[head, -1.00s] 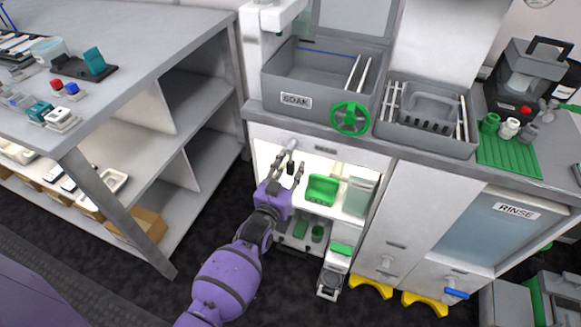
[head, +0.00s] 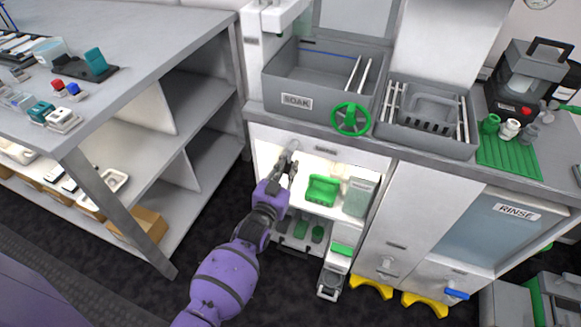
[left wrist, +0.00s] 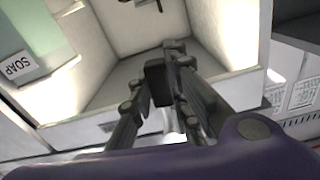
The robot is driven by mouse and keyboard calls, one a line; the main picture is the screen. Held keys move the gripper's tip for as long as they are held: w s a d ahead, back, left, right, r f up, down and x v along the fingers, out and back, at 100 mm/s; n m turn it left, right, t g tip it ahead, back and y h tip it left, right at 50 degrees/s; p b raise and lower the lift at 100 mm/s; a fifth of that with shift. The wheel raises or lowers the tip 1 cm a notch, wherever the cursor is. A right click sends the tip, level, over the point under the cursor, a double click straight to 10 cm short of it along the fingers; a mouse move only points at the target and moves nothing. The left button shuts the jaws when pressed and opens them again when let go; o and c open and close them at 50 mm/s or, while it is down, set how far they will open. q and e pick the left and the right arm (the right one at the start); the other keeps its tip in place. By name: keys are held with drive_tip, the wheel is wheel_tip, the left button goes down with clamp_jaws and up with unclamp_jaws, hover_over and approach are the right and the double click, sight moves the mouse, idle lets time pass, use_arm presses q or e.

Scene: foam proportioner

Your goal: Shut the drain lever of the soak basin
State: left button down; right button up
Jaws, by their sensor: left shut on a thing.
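The grey soak basin (head: 290,82), labelled SOAK, sits in the counter at the upper middle of the head view. Below it, in the lit open cabinet, a pale pipe end (head: 293,145) comes down near the top left. My left gripper (head: 286,162) reaches into this cabinet from below. In the left wrist view, the gripper (left wrist: 165,72) is shut on a dark block-shaped handle (left wrist: 158,84), which appears to be the drain lever. In the head view the fingers mostly hide the handle, so its angle cannot be told. My right gripper is out of view.
A green wheel (head: 350,119) is on the basin front. A green holder (head: 322,189) and a clear container (head: 358,197) stand on the cabinet shelf, right of my gripper. A grey shelf unit (head: 120,200) stands to the left, with open dark floor between.

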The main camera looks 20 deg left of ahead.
sight(271, 135)
use_arm(q)
drive_tip(key=a+r+m, duration=0.1)
drive_tip(key=a+m, duration=0.1)
drive_tip(key=m, duration=0.2)
drive_tip(key=a+r+m+p, duration=0.1)
drive_tip(key=a+r+m, duration=0.1)
drive_tip(key=m, duration=0.2)
drive_tip(key=a+r+m+p, duration=0.1)
drive_tip(key=a+m, duration=0.1)
drive_tip(key=m, duration=0.2)
drive_tip(key=shift+w+r, duration=0.1)
drive_tip(key=shift+r, duration=0.2)
drive_tip(key=shift+a+r+m, duration=0.15)
drive_tip(key=shift+r+m, duration=0.55)
drive_tip(key=shift+m, duration=0.5)
drive_tip(key=shift+a+r+m, duration=0.1)
drive_tip(key=shift+r+m, duration=0.55)
drive_tip(key=shift+m, duration=0.55)
drive_tip(key=c, duration=1.6)
unclamp_jaws()
drive_tip(key=shift+c, duration=0.2)
